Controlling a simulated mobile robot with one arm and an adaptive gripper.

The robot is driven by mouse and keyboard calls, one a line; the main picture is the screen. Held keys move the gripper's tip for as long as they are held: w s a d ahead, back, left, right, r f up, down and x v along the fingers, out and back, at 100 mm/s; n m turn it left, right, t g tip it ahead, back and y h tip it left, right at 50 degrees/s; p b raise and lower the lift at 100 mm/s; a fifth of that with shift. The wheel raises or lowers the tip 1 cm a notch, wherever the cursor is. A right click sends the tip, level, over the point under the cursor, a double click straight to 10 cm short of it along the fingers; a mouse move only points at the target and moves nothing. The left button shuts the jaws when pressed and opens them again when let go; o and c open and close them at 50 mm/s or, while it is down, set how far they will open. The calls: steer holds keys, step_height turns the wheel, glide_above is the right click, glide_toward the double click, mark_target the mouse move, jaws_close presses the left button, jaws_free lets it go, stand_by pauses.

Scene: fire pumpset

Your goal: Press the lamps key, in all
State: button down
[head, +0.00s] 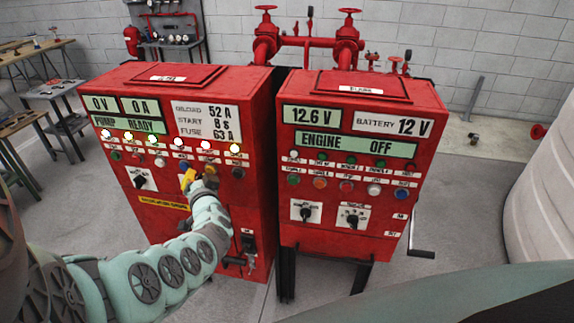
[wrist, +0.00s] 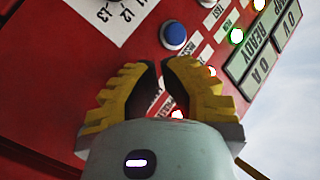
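The left red control cabinet (head: 160,203) has lit display windows, a row of glowing lamps (head: 155,140) and a row of coloured round keys below them. The small labels are too blurred to read in the head view, so I cannot tell which key is the lamps key. My gripper (head: 188,178) is at this cabinet's front, just below the key row. In the wrist view, its yellow fingers (wrist: 165,70) are a narrow gap apart, with the red panel and white labels between them, and hold nothing. A blue key (wrist: 174,37) is just beyond the fingertips. Contact cannot be seen.
A second red cabinet (head: 344,238) stands close on the right, with its own keys and rotary switches. Red pipes and valves (head: 308,42) are behind. A pale tank (head: 545,180) is at the right. Workbenches (head: 30,62) stand at the left; grey floor between is clear.

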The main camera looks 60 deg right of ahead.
steer(key=shift+s, duration=0.15)
steer(key=shift+s+a+p, duration=0.3)
steer(key=shift+a+p, duration=0.25)
steer(key=shift+a, duration=0.2)
steer(key=shift+s+a+p, duration=0.3)
steer(key=shift+a+p, duration=0.25)
steer(key=shift+a, duration=0.2)
steer(key=shift+s+a+p, duration=0.3)
steer(key=shift+a+p, duration=0.25)
steer(key=shift+a, duration=0.2)
